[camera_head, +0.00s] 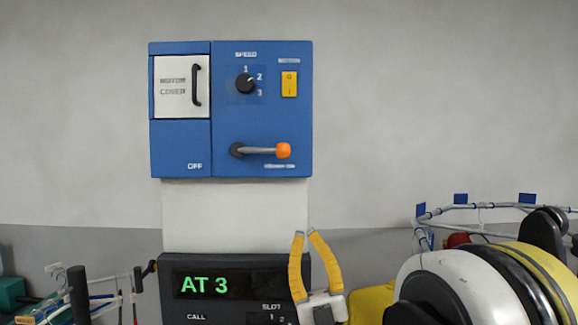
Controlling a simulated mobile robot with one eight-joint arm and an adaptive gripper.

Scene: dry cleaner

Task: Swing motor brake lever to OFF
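A blue control panel (226,160) is mounted on the wall. The brake lever (262,150) is at its lower right, with a dark pivot at left and an orange knob at right. It lies nearly horizontal, pointing right. An OFF label (195,166) is at the panel's lower left, and the small label under the lever is too blurred to read. My gripper (305,235) has yellow fingers pointing up. It is below and slightly right of the lever, apart from it. The fingers are spread at their bases, their tips near each other, with nothing between them.
The panel also carries a black speed knob (246,83), a yellow switch (289,84) and a white cover (174,87) with a black handle. A dark display (205,285) reads AT 3 below. The wall around the panel is clear.

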